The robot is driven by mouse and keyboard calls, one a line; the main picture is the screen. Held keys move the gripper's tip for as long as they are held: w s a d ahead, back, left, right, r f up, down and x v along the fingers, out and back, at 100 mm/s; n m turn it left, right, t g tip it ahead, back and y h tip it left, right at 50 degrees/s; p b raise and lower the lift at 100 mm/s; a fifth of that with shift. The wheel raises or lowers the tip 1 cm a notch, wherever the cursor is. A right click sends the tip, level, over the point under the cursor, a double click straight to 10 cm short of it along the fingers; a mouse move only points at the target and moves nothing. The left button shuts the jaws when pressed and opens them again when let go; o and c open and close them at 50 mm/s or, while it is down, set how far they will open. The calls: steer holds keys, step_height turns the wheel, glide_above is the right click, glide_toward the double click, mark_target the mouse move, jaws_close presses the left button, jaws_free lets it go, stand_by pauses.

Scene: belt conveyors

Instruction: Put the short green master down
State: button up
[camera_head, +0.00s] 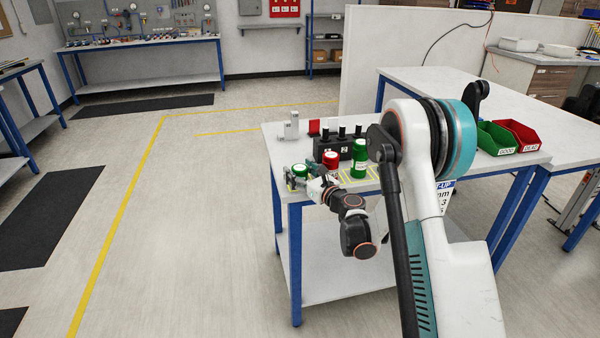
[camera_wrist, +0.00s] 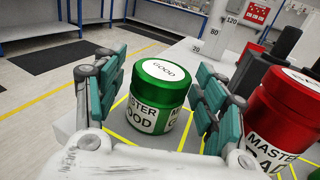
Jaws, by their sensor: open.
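The short green master (camera_wrist: 157,96) is a green jar with a white-labelled lid and a "MASTER GOOD" label. It stands upright at the table's left front corner, by the yellow marked lines, and it also shows in the head view (camera_head: 300,170). My gripper (camera_wrist: 160,105) is open, with one teal finger on each side of the jar. A gap shows between the jar and the right finger; the left finger is very close to it, and I cannot tell if it touches. In the head view my gripper (camera_head: 304,178) is at the same corner.
A red master jar (camera_wrist: 285,115) stands close right of my gripper. A taller green jar (camera_head: 359,158) and a black block with pegs (camera_head: 340,146) are beyond it. Green (camera_head: 497,139) and red (camera_head: 518,135) bins sit farther right. A grey fixture (camera_head: 290,126) stands at the back left.

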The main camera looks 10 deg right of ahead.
steer(key=shift+r, duration=0.15)
steer(key=v, duration=1.2)
steer(key=s+d+r+m+h, duration=0.3)
steer(key=r+m+h, duration=0.2)
steer(key=r+m, duration=0.6)
steer(key=s+d+r+m+h, duration=0.3)
steer(key=s+r+m+h, duration=0.15)
steer(key=r+m, duration=0.65)
steer(key=s+a+f+m+g+y, duration=0.1)
steer(key=s+a+f+m+g, duration=0.2)
steer(key=s+m, duration=0.3)
steer(key=s+a+f+m+g, duration=0.3)
steer(key=s+a+f+m, duration=0.1)
steer(key=s, duration=0.9)
steer(key=s+a+f+m+g+y, duration=0.1)
steer(key=s+a+f+m+g, duration=0.2)
steer(key=s+f+m, duration=0.2)
steer(key=s+m, duration=0.3)
steer(key=s, duration=0.1)
steer(key=shift+s+a+g+y, duration=0.3)
steer(key=shift+s+y, duration=0.05)
steer(key=shift+f, duration=0.1)
